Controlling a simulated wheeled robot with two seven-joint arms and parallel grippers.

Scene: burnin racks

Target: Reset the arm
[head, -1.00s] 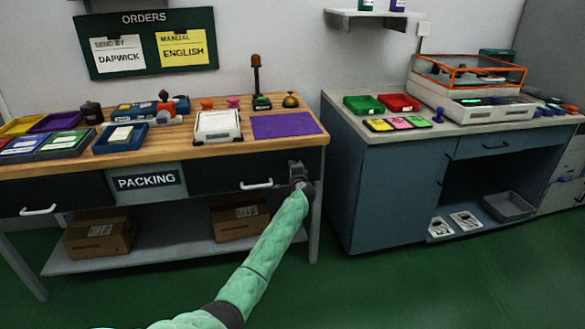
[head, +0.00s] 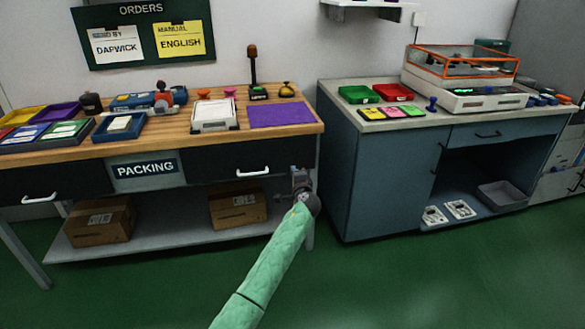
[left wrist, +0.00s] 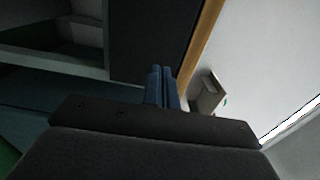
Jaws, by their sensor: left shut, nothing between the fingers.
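My left arm, in a green quilted sleeve, reaches up from the bottom of the head view. Its gripper (head: 299,178) is in front of the right end of the packing bench (head: 185,143), below the tabletop and near the right drawer handle (head: 252,171). In the left wrist view the two blue-grey fingers (left wrist: 161,88) lie side by side, shut with nothing between them. My right gripper is in neither view.
The bench holds trays, a purple mat (head: 282,114) and a white box (head: 215,115). Cardboard boxes (head: 100,221) stand on its lower shelf. A blue cabinet (head: 385,180) stands to the right. The green floor (head: 450,285) in front is clear.

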